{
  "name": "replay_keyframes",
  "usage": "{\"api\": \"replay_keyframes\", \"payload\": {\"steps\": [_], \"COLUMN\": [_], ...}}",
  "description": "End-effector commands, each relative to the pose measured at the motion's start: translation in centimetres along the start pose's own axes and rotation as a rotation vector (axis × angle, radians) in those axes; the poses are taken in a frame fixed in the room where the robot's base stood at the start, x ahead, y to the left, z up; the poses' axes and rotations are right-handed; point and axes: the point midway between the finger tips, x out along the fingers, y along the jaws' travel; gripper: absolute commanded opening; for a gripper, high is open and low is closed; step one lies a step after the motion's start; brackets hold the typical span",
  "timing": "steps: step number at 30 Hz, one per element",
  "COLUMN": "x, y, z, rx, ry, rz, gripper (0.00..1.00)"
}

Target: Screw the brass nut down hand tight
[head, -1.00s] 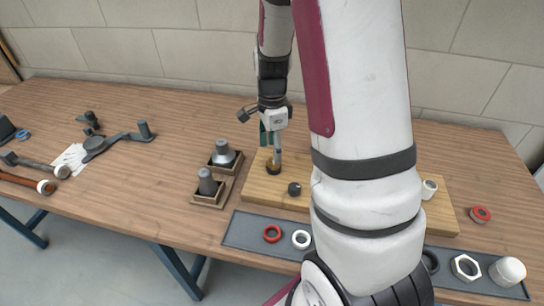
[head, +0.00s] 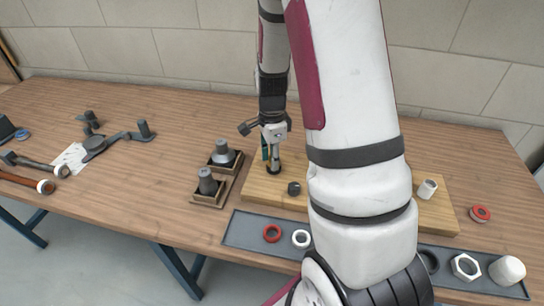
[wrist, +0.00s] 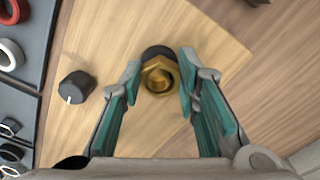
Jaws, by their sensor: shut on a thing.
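The brass nut (wrist: 158,80) shows in the wrist view as a golden hexagon with a round opening, above a dark round base. My gripper (wrist: 160,66) has one teal-padded finger on each side of it and is shut on it. In the head view my gripper (head: 271,158) points down over a dark round fitting (head: 274,170) at the left part of the wooden board (head: 262,188). The fingers mostly hide the nut there. How far down its thread the nut sits cannot be told.
A black knob (head: 294,188) with a white mark stands close by on the board. Two dark cones in small wooden trays (head: 208,200) stand to the left. A grey tray (head: 245,232) with rings and nuts lies in front. A white fitting (head: 427,189) stands at the board's right.

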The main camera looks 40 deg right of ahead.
Motion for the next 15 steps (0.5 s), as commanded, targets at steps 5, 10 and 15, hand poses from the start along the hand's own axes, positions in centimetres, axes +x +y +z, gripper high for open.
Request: {"api": "replay_keyframes", "payload": {"steps": [5, 10, 15], "x": [0.03, 0.07, 0.07], "y": [-0.08, -0.15, -0.2], "z": [0.04, -0.02, -0.03], "rx": [0.148, 0.285, 0.398], "ry": [0.001, 0.001, 0.001], "rz": [0.001, 0.001, 0.001], "gripper": [0.01, 0.01, 0.01]}}
